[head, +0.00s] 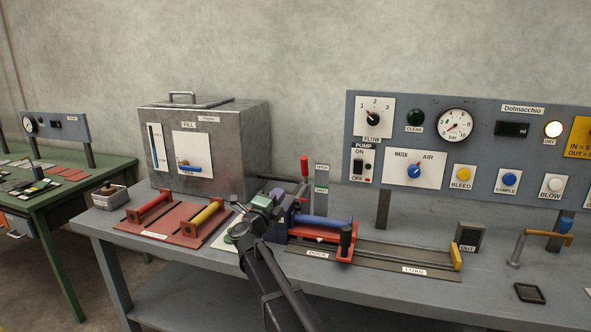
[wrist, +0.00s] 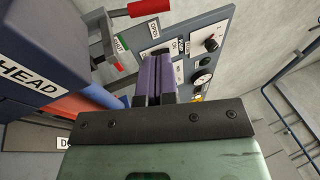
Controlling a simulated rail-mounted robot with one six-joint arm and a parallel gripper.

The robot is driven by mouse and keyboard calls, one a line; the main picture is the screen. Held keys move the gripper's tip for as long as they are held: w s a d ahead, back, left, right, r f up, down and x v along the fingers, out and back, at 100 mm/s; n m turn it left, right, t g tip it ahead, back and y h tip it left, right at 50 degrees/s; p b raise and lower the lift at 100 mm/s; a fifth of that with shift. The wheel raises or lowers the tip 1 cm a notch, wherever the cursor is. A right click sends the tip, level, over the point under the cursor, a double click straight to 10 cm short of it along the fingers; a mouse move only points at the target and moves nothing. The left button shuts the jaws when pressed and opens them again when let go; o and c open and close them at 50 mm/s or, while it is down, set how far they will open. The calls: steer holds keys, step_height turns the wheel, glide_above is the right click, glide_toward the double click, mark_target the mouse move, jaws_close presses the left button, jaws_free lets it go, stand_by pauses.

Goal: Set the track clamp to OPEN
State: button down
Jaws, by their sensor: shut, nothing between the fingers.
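A red-handled lever (head: 304,167) stands upright behind the dock end of the track (head: 395,259), beside an OPEN plate (head: 321,168) and a lower plate with green (head: 321,190). I take it for the track clamp. My gripper (head: 284,199) is in front of the lever, left of the blue roller. In the wrist view my gripper (wrist: 155,70) has its purple fingers together and empty, apart from the handle in the picture. Contact is not visible.
A blue roller (head: 323,221) lies on a red carriage (head: 320,233) with a black knob (head: 346,239). The control panel (head: 470,190) stands behind. A steel tank (head: 215,150) is back left.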

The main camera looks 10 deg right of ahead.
mark_target(302, 164)
steer(key=p+x, duration=0.4)
steer(key=x, duration=1)
steer(key=shift+a, duration=0.1)
